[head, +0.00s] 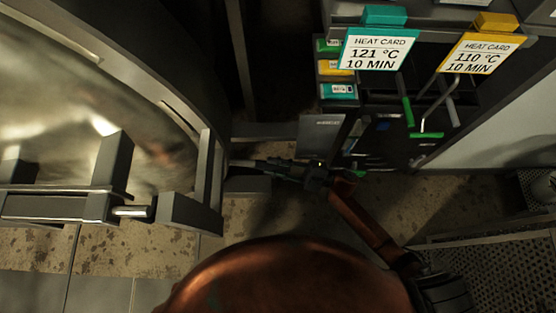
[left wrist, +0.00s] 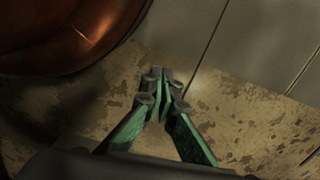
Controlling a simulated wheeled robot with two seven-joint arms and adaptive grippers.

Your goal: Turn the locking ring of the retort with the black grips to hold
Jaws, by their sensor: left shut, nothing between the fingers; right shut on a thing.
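The retort's big round door (head: 90,110) fills the left of the head view, with the grey locking ring (head: 208,170) around its edge. My right gripper (head: 245,164) reaches in from the right, its fingers shut at the ring's right edge on what looks like a black grip (head: 248,186). The fingers partly hide the grip, and the contact is small and dark. My left gripper (left wrist: 163,82) shows only in the left wrist view, with green fingers shut and empty above the stained floor.
A teal heat card (head: 378,50) and a yellow one (head: 482,54) stand at the upper right, above a dark panel with green-tipped handles (head: 407,110). A perforated metal surface (head: 490,270) is at the lower right. Stained floor (head: 250,225) lies below the ring.

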